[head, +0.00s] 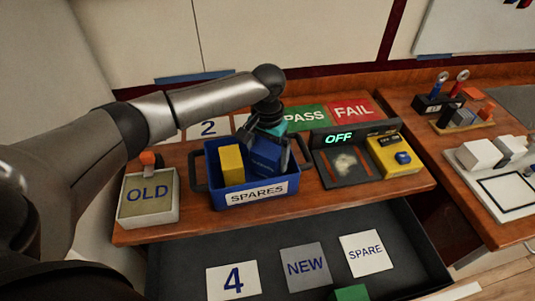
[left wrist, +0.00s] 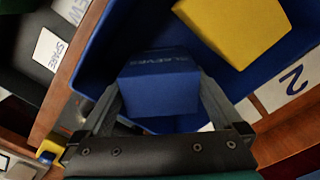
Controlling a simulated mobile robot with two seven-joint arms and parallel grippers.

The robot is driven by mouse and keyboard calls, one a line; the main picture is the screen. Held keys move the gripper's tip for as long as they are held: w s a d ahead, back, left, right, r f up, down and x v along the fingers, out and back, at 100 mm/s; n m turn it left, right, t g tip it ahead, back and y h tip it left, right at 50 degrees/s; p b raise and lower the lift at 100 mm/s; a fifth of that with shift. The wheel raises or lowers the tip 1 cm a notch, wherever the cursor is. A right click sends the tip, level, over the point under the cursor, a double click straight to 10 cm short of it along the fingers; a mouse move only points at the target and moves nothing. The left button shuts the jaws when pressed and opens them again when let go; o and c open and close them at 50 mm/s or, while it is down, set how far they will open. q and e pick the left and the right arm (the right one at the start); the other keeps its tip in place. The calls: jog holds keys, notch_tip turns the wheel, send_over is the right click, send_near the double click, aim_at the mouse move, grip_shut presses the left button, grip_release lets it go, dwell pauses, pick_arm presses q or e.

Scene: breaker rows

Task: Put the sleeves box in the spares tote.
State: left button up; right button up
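The sleeves box (head: 265,157) is blue and sits within the walls of the blue spares tote (head: 219,188), in its right part. Its SLEEVES lettering shows in the left wrist view (left wrist: 158,78). My left gripper (head: 268,145) reaches down into the tote from above. Its fingers (left wrist: 162,100) lie against two opposite sides of the box, shut on it. Whether the box rests on the tote floor is hidden. My right gripper is not in view.
A yellow box (head: 231,163) stands in the tote's left part. An OLD bin (head: 148,200) is left of the tote. A tester marked OFF (head: 345,165) with a yellow unit (head: 393,155) is to the right. An open drawer (head: 200,258) lies in front.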

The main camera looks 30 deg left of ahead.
pick_arm(q)
jog(key=shift+r, duration=0.15)
notch_tip(320, 180, up, 12)
jog(key=shift+r+p, duration=0.1)
jog(key=shift+p, duration=0.8)
